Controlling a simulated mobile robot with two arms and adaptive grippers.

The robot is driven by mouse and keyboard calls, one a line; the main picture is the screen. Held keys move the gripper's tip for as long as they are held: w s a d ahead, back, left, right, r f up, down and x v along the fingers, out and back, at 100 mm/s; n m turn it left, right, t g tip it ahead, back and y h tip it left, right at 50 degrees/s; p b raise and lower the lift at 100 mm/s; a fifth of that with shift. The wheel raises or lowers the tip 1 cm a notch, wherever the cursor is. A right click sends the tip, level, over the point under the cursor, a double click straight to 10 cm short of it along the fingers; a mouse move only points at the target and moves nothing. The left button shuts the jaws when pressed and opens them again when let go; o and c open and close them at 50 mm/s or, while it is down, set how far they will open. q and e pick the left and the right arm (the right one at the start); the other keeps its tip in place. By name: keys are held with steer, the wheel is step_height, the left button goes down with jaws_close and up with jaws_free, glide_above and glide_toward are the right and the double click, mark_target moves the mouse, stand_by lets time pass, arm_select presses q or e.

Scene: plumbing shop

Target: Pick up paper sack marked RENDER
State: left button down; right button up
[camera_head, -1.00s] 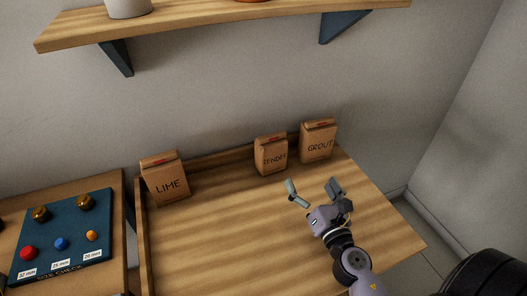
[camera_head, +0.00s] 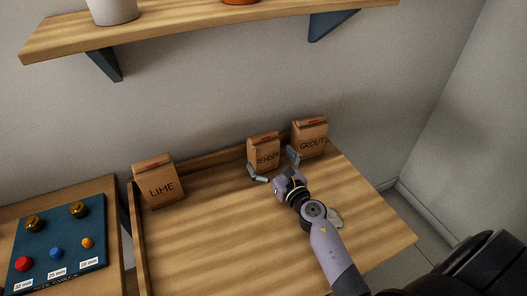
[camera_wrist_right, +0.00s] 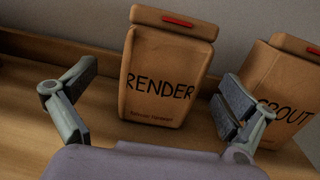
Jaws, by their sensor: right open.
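The paper sack marked RENDER (camera_head: 263,150) stands upright on the wooden bench, against the back rail. In the right wrist view the RENDER sack (camera_wrist_right: 165,75) stands ahead, between the lines of the two fingers. My right gripper (camera_head: 273,168) is open and empty, just in front of the sack. In the right wrist view my right gripper (camera_wrist_right: 152,102) has its left finger well clear of the sack and its right finger close to the sack's right side. I cannot tell whether that finger touches. My left gripper is not in view.
The GROUT sack (camera_head: 310,138) stands close on the right of RENDER, with a narrow gap. The LIME sack (camera_head: 159,183) stands at the bench's left. A blue board (camera_head: 50,265) with knobs lies further left. A shelf (camera_head: 200,25) hangs above.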

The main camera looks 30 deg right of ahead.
steer(key=w, duration=0.5)
steer(key=shift+w+d, duration=0.2)
steer(key=shift+d, duration=0.1)
steer(key=shift+s, duration=0.1)
steer(key=shift+c, duration=0.5)
steer(key=shift+c, duration=0.6)
steer(key=c, duration=1.6)
steer(key=shift+r, duration=0.2)
steer(key=shift+c, duration=0.3)
